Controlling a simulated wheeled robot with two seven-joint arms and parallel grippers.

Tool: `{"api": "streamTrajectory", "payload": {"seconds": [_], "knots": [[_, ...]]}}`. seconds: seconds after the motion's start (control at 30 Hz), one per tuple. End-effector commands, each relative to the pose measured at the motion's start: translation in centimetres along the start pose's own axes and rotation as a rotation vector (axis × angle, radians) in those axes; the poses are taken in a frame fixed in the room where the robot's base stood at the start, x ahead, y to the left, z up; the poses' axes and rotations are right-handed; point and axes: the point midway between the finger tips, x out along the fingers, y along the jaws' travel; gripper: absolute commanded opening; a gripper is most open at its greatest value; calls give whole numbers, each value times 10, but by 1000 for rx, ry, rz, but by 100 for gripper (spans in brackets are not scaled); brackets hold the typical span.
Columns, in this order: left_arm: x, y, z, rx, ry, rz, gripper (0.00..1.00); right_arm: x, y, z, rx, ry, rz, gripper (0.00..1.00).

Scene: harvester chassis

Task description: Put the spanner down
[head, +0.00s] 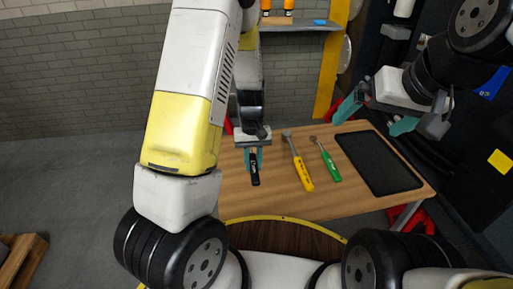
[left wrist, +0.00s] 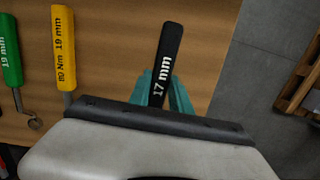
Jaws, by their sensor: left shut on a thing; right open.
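The spanner (head: 255,174) has a black handle marked "17 mm", and it also shows in the left wrist view (left wrist: 168,55). My left gripper (head: 253,157) is shut on it, with its teal fingers on either side of the handle in the left wrist view (left wrist: 166,95). The spanner is over the left part of the wooden table (head: 285,208); I cannot tell whether it touches the top. Its far end is hidden by the gripper. My right gripper (head: 377,113) is open and empty, above the table's right side.
A yellow-handled wrench (head: 303,174) and a green-handled spanner (head: 330,166) lie on the table, right of the held spanner. A black tray (head: 378,163) lies at the table's right. Bare wood shows in front of the tools. A shelf (head: 290,26) is on the wall behind.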

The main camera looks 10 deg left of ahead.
Motion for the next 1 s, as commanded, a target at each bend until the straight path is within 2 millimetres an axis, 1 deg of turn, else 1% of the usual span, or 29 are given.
{"api": "streamTrajectory", "payload": {"seconds": [0.03,0.1,0.33,0.37,0.5,0.57,0.93,0.97,1.0], "knots": [[0,-2,-10,-1,1,0,0,0,0,0,0,0,0,100],[0,-4,-19,-1,1,0,0,0,0,0,0,0,0,100],[0,-7,-35,0,1,0,0,0,0,0,0,0,0,100],[3,-7,-35,0,-2,0,0,0,0,0,0,0,0,100],[27,-8,-36,0,-5,-2,0,0,0,0,0,0,0,100],[33,-7,-37,0,-2,-1,0,0,0,0,0,0,0,100],[38,-7,-38,1,-1,0,0,0,0,0,0,0,0,100],[37,-7,-38,1,-1,0,30,0,0,0,0,0,0,100],[37,-7,-38,1,-1,0,38,0,0,0,0,0,0,100]]}}
